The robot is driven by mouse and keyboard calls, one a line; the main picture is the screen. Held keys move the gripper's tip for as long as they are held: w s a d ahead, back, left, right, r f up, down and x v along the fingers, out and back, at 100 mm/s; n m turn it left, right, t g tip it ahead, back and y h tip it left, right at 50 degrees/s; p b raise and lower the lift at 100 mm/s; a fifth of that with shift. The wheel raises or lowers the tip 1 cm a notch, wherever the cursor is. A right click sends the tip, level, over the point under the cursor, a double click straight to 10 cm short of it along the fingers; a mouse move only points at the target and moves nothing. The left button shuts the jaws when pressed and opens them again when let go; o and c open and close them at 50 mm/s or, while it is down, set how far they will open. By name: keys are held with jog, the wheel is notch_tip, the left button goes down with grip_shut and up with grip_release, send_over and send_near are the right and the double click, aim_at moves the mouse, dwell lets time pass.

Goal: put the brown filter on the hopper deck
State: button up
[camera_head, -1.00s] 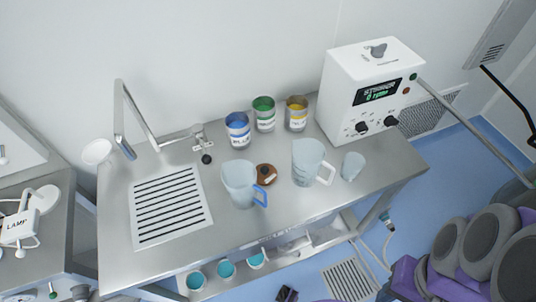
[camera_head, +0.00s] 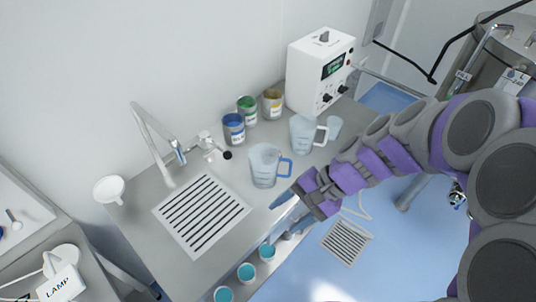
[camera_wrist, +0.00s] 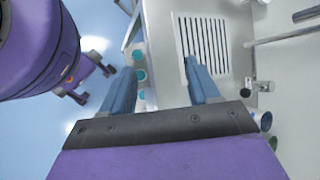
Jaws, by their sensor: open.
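My gripper (camera_head: 286,212) is open and empty at the front edge of the steel bench, below the blue-handled jug. In the wrist view my gripper (camera_wrist: 158,66) shows two blue fingers apart, with nothing between them, pointing toward the bench. I cannot make out the brown filter in either current view. The blue-handled jug (camera_head: 264,166) and my arm cover part of the bench where a brown round thing showed earlier. I cannot identify a hopper deck for certain in these views.
A white-handled jug (camera_head: 302,136), a beaker (camera_head: 334,127), several coloured cans and a white control box (camera_head: 310,85) stand on the bench. A faucet (camera_head: 155,145) stands by the drain grille (camera_head: 202,213). Teal cups (camera_head: 246,272) sit below the bench's front edge.

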jog(key=w+d+f+m+t+y+p, duration=0.1)
jog(key=w+f+m+t+y, duration=0.3)
jog(key=w, duration=0.6)
jog(key=w+f+m+t+y+p, duration=0.1)
jog(key=w+m, duration=0.6)
jog(key=w, duration=0.2)
jog(key=w+d+f+m+t+h, duration=0.1)
jog(key=w+d+f+m+t, duration=0.3)
jog(key=w+d+f+m, duration=0.4)
jog(key=shift+n, duration=0.4)
jog(key=x, duration=0.7)
jog(key=b+x, duration=0.1)
jog(key=x, duration=0.3)
jog(key=shift+s+a+f, duration=0.1)
jog(key=shift+s+f, duration=0.1)
jog(key=shift+f, duration=0.1)
jog(key=shift+w+a+f, duration=0.2)
jog(key=shift+w+a, duration=0.05)
jog(key=shift+w, duration=0.2)
jog(key=shift+w+a+f, duration=0.15)
jog(key=shift+a+f, duration=0.05)
jog(key=b+x, duration=0.1)
jog(key=x, duration=0.4)
jog(key=shift+a, duration=0.2)
jog(key=shift+d, duration=0.4)
jog(key=shift+c, duration=1.4)
jog(key=shift+a, duration=0.2)
grip_shut()
